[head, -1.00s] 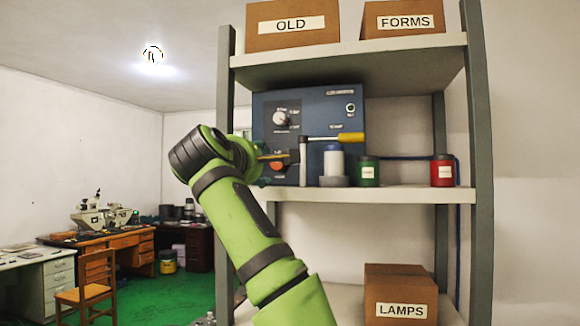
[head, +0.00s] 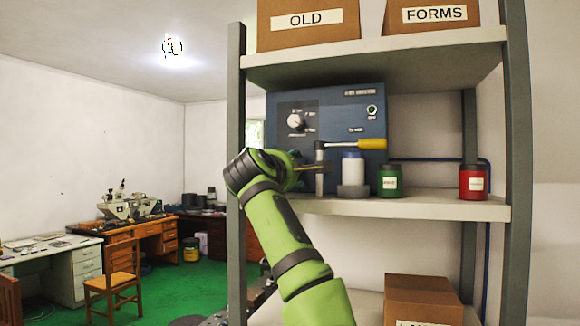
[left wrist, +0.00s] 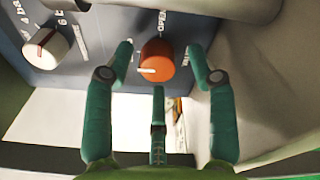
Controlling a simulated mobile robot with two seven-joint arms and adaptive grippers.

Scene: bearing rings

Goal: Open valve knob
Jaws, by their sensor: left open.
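The orange-red valve knob (left wrist: 157,60) is on the front of the blue control box (head: 335,105), with a pale mark at its lower left and lettering above it, perhaps "OPEN". My left gripper (left wrist: 160,50) is open, with one teal fingertip on each side of the knob and another teal finger below it. Small gaps seem to remain between the side fingers and the knob. In the head view my green left arm (head: 275,225) reaches up to the box and hides the orange knob and most of the gripper. My right gripper is not in view.
A white dial (head: 296,121) is on the box, up and left of the orange knob.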

